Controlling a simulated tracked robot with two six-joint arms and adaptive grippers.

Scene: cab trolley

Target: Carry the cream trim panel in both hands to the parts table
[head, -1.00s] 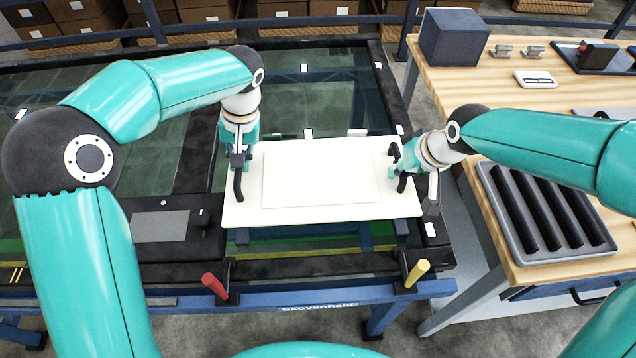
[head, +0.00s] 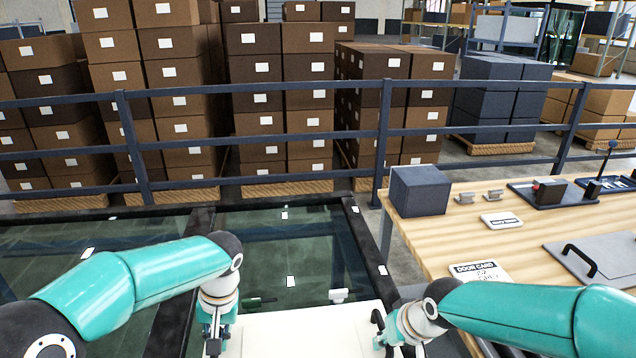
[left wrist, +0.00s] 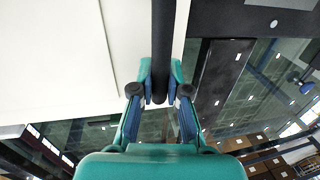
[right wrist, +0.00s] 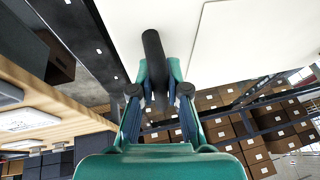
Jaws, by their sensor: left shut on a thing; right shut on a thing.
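The cream trim panel (head: 300,335) is at the bottom of the head view, its near part cut off by the frame edge. It has a black handle at each side. My left gripper (head: 214,338) is at its left side, and in the left wrist view my left gripper (left wrist: 160,85) is shut around a black handle (left wrist: 163,40). My right gripper (head: 388,335) is at its right side, and in the right wrist view my right gripper (right wrist: 158,85) is shut around the other handle (right wrist: 154,50). The wooden-topped parts table (head: 440,235) stands on the right.
The table carries a dark box (head: 420,191), small metal parts, a door card sign (head: 482,272) and a grey panel with a black handle (head: 590,265). A dark glass-topped frame (head: 285,240) lies below the panel. Blue railing (head: 300,180) and stacked cartons stand behind.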

